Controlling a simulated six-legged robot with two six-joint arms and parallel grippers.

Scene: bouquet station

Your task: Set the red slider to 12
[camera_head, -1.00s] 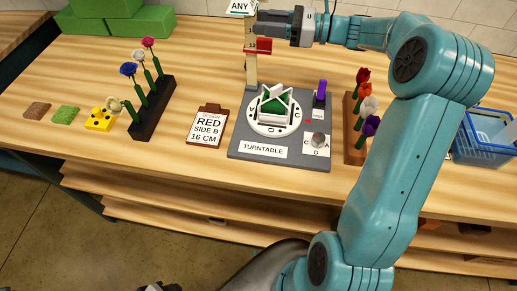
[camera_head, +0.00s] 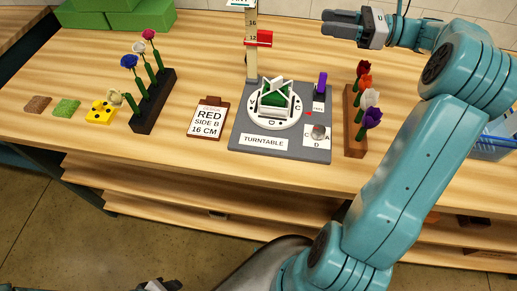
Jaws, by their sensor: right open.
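The red slider (camera_head: 264,37) sits on a pale upright post (camera_head: 252,65) behind the turntable. The slider is level with the 12 mark, with the 16 mark above it. The top of the post is cut off by the picture edge. My right gripper (camera_head: 325,24) is to the right of the slider, open and empty, with its fingers pointing left. A clear gap separates it from the slider. A clipboard card (camera_head: 207,118) reads RED, SIDE B, 16 CM.
The turntable board (camera_head: 238,135) with a green block stands in front of the post. Flower racks stand left (camera_head: 153,112) and right (camera_head: 354,135). Green blocks (camera_head: 110,14) lie at the back left. A blue basket (camera_head: 492,145) is partly hidden by my right arm.

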